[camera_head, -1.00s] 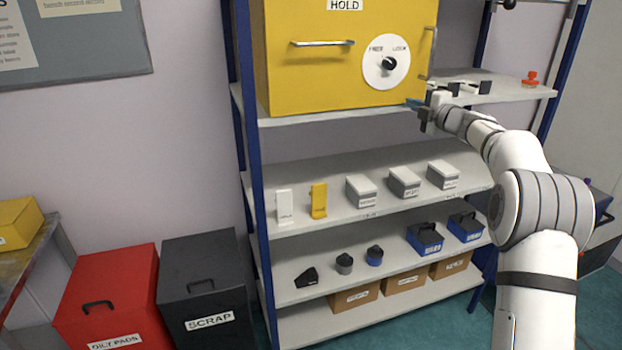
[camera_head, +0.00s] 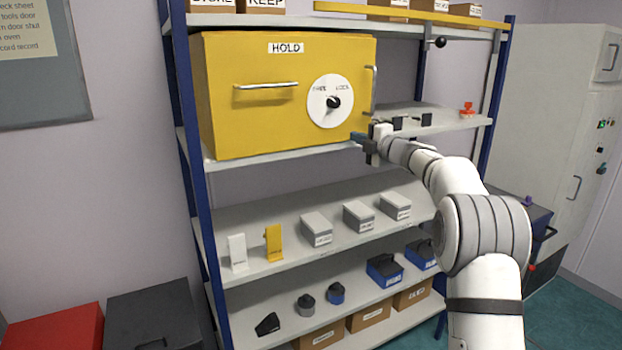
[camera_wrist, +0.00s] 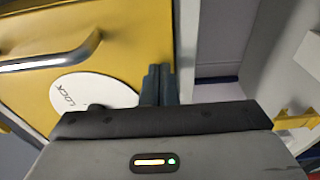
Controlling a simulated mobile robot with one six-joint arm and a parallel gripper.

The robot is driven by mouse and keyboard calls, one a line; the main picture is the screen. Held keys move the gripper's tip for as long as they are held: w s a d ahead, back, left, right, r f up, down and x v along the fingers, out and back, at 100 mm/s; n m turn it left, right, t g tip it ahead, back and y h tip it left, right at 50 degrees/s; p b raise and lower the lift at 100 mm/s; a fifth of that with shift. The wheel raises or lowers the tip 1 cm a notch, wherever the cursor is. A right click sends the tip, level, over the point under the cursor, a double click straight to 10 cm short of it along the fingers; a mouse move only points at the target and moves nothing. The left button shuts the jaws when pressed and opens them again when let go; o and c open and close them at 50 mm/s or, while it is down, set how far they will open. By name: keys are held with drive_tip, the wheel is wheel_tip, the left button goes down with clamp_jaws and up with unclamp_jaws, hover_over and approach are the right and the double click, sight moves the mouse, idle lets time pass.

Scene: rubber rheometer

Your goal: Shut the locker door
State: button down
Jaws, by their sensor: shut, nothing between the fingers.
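The yellow locker marked HOLD (camera_head: 225,115) stands on the upper part of the blue-framed shelf rack. Its front door (camera_head: 265,115) carries a horizontal bar handle (camera_head: 266,86) and a white FREE/LOCK dial (camera_head: 322,110) with a black knob. The door looks about flush with the body; I cannot tell whether a small gap remains. My gripper (camera_head: 358,137) is at the locker's lower right front corner, with its fingers together and empty. In the wrist view the fingertips (camera_wrist: 160,72) are close to the yellow door's edge, beside the dial (camera_wrist: 85,92); contact is unclear.
A grey shelf (camera_head: 425,122) holds dark brackets and a red-topped item (camera_head: 467,109) to the right. Lower shelves hold grey boxes, blue bins and cartons. Red (camera_head: 55,332) and dark (camera_head: 150,315) bins stand at lower left. A pale cabinet (camera_head: 560,130) is at right.

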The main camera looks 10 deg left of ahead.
drive_tip(key=s+d+r+m+t+h+b, duration=0.1)
drive_tip(key=s+d+r+m+t+h, duration=0.2)
drive_tip(key=d, duration=0.4)
drive_tip(key=s+d+r+m+t+h+b, duration=0.1)
drive_tip(key=s+d+m+h, duration=0.2)
drive_tip(key=s+d+m, duration=0.4)
drive_tip(key=s+d+f+m+g+h, duration=0.2)
drive_tip(key=s+d+f+m+h, duration=0.2)
drive_tip(key=s+m+h, duration=0.4)
drive_tip(key=s+a+f+m+g, duration=0.2)
drive_tip(key=s+f+g, duration=0.2)
drive_tip(key=s, duration=0.9)
drive_tip(key=s+a+f+m+g+y, duration=0.1)
drive_tip(key=s+a+f+m+g, duration=0.1)
drive_tip(key=s+f, duration=0.9)
drive_tip(key=s+a+f+m+g+y, duration=0.1)
drive_tip(key=s+f+m+g, duration=0.3)
drive_tip(key=s, duration=1.1)
wheel_tip(320, 180, down, 4)
drive_tip(key=a+g, duration=0.1)
drive_tip(key=g, duration=0.1)
drive_tip(key=shift+f+g, duration=0.15)
drive_tip(key=shift+g, duration=0.15)
